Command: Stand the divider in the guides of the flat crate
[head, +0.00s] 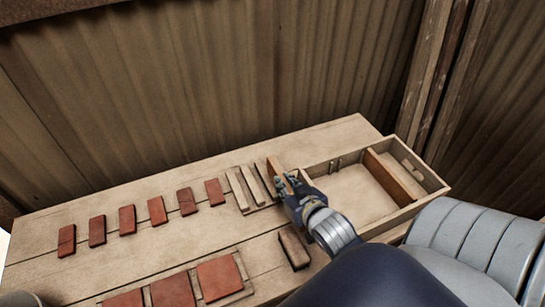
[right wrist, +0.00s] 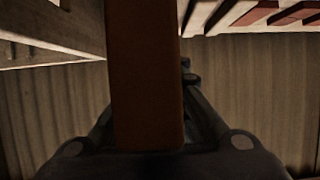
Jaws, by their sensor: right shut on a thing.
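My right gripper (head: 288,186) is shut on a brown wooden divider (head: 274,168), just left of the flat crate (head: 427,198). In the right wrist view the divider (right wrist: 145,75) runs upright through the middle of the picture, between the fingers. The crate is a shallow open wooden box at the right end of the table. A brown board (head: 391,178) stands across it toward its right end. Small guides (head: 338,162) show on its back wall, left of that board. The arm hides part of the crate's front left. My left gripper is not in view.
Pale strips (head: 238,190) lie left of the gripper. A row of red tiles (head: 157,210) runs along the table (head: 70,272), with larger red tiles (head: 219,278) at the front. A dark block (head: 294,249) lies near the forearm. A corrugated wall (head: 200,90) stands behind.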

